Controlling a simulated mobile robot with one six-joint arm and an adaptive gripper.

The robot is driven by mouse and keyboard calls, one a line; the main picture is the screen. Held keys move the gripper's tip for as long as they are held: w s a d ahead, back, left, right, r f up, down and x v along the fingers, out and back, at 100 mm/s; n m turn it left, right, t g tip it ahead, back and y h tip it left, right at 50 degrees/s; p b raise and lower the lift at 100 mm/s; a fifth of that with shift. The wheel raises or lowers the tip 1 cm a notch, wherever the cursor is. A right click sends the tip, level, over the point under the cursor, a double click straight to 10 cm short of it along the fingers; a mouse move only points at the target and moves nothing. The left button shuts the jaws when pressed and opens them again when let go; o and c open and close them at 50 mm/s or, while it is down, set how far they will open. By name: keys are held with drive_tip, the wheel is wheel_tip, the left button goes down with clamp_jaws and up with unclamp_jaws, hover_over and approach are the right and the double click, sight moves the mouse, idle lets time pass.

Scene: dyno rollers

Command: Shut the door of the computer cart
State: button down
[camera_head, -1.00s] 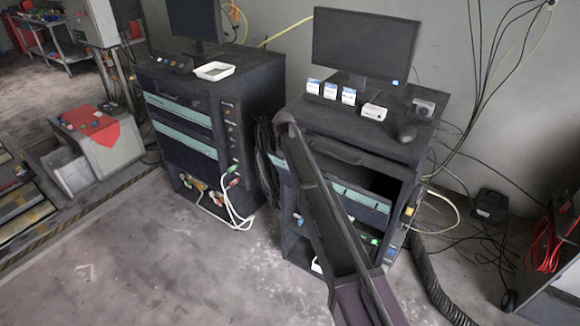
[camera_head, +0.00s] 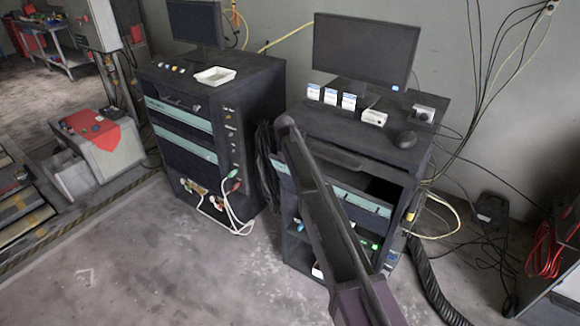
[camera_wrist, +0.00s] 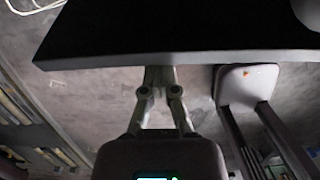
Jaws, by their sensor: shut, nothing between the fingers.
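The computer cart (camera_head: 335,135) is a dark cabinet at the right of the head view, with a monitor on top. A front panel with a teal strip (camera_head: 368,203) stands out from its body, with a dark gap behind its upper right part; I cannot tell its exact angle. A long dark piece, probably my arm, covers part of the cart front. My gripper (camera_wrist: 160,72) is shut and empty in the wrist view. Its tips are at the lower edge of a dark panel (camera_wrist: 180,35); I cannot tell whether they touch. I cannot make out the gripper in the head view.
A second dark cart (camera_head: 215,110) stands to the left, with a white tray (camera_head: 215,76) on top. Cables and a black corrugated hose (camera_head: 430,285) lie at the right. A dark unit with red cables (camera_head: 545,250) is at the right edge. The floor at front left is clear.

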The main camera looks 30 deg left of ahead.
drive_tip(key=s+r+p, duration=0.3)
drive_tip(key=r+p, duration=0.5)
drive_tip(key=p, duration=0.1)
drive_tip(key=shift+s+a+r, duration=0.3)
drive_tip(key=shift+s+r, duration=0.05)
drive_tip(key=shift+s, duration=0.05)
idle(0.5)
idle(0.6)
